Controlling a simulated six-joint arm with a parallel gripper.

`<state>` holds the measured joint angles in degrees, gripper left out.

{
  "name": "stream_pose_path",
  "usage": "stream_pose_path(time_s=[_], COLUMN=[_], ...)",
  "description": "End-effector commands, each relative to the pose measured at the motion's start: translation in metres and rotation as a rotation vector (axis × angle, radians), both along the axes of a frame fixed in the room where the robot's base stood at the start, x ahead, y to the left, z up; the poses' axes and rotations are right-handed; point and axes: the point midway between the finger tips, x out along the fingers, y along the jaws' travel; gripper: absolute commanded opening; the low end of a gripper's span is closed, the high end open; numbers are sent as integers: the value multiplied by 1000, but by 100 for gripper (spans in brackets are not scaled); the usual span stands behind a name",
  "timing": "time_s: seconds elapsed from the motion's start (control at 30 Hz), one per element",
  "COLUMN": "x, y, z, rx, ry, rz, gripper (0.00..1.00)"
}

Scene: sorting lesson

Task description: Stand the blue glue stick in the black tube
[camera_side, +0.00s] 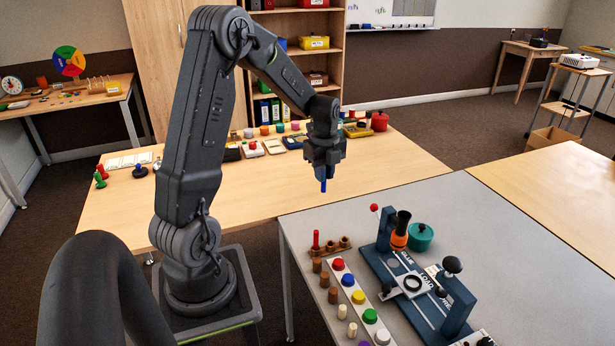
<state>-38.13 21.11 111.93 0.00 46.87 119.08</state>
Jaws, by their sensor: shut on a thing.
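The blue glue stick (323,186) hangs below my gripper (323,167), roughly upright. My gripper is shut on its upper part, and the fingers hide that end. It is held in the air, left of and above the grey table's fixtures. A dark, flared upright piece (403,219) stands at the back of the blue fixture, with an orange body below it; it looks like the black tube, but I cannot tell for sure. My gripper is left of it and higher, clearly apart from it. Its opening cannot be made out.
The blue fixture (391,274) has upright posts and a dark knob (452,265). A teal pot (420,237) stands behind it. A wooden rack (331,247) holds a red stick. A white strip (352,293) carries several coloured knobs. The grey table's back right (480,215) is clear.

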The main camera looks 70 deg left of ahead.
Motion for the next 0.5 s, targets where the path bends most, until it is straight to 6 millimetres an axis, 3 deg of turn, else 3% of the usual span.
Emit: stream_pose_path(time_s=[0.03, 0.2, 0.3, 0.5], x=[20, 77, 102, 131], y=[-13, -64, -97, -149], z=[7, 34, 49, 72], rx=[1, 1, 0, 0], ry=[-3, -3, -2, 0], rz=[-12, -13, -12, -6], gripper=[0, 0, 0, 0])
